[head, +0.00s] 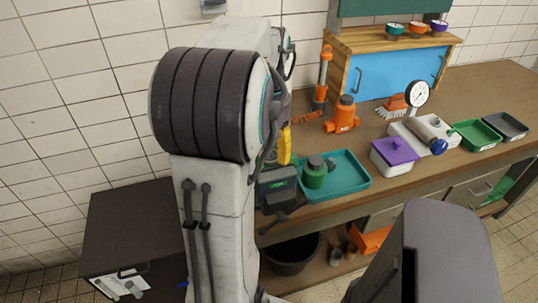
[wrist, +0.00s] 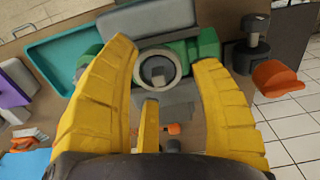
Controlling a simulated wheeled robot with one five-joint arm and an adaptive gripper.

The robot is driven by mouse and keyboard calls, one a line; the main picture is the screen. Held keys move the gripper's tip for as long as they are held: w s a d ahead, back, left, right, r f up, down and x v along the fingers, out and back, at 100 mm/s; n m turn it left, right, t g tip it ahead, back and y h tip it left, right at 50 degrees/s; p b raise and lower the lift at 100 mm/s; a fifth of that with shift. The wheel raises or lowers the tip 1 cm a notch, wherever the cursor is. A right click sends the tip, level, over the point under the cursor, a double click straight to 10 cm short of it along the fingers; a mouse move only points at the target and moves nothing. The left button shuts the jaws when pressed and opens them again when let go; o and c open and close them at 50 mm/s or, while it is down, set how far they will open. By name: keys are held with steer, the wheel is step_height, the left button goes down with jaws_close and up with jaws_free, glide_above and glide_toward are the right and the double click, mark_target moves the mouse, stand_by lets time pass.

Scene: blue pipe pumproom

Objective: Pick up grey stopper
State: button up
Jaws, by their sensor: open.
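My gripper (wrist: 163,66) is open, its yellow fingers spread wide in the wrist view. Between and beyond the fingers is a green body with a round grey ring-shaped part (wrist: 157,68) facing the camera; I cannot tell whether this is the grey stopper. No contact with the fingers shows. In the head view one yellow finger (head: 284,146) shows beside my arm, which hides the rest of the gripper. A green round piece with a dark grey top (head: 315,168) stands at the left of the teal tray (head: 350,182).
A dark grey knobbed piece (wrist: 253,45) and an orange part (wrist: 277,79) are right of the fingers. A purple-lidded box (head: 394,155), an orange bottle-like item (head: 343,115) and a gauge (head: 417,93) stand on the bench. Bare wood lies between them.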

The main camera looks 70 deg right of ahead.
steer(key=shift+o, duration=0.2)
jaws_close()
stand_by(0.5)
